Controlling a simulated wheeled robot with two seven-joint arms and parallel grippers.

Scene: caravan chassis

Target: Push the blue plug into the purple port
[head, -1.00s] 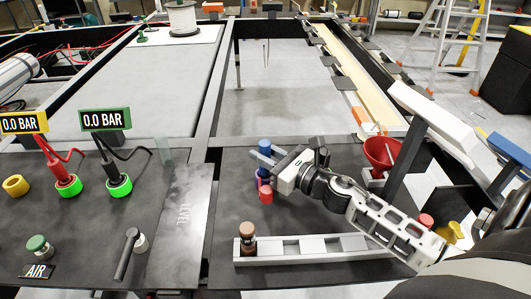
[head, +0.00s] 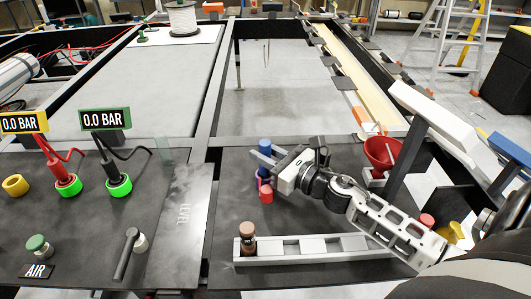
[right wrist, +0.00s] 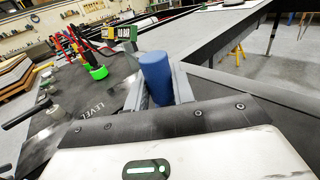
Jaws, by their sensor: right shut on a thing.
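The blue plug (head: 265,146) stands upright between the fingers of my right gripper (head: 264,160) in the head view. It also shows in the right wrist view (right wrist: 156,78), with a finger on either side, and its lower end is hidden there. My right gripper is shut on it. A small purple piece (head: 261,178), which looks like the purple port, shows just below the fingers, mostly hidden. I cannot tell whether the plug touches it or is in it. My left gripper is not in view.
A red cylinder (head: 266,193) stands close in front of the purple piece. A grey rail (head: 310,246) with a brown peg (head: 248,245) lies nearer me. A red funnel (head: 381,152) stands to the right. The dark panel left of the red cylinder is clear.

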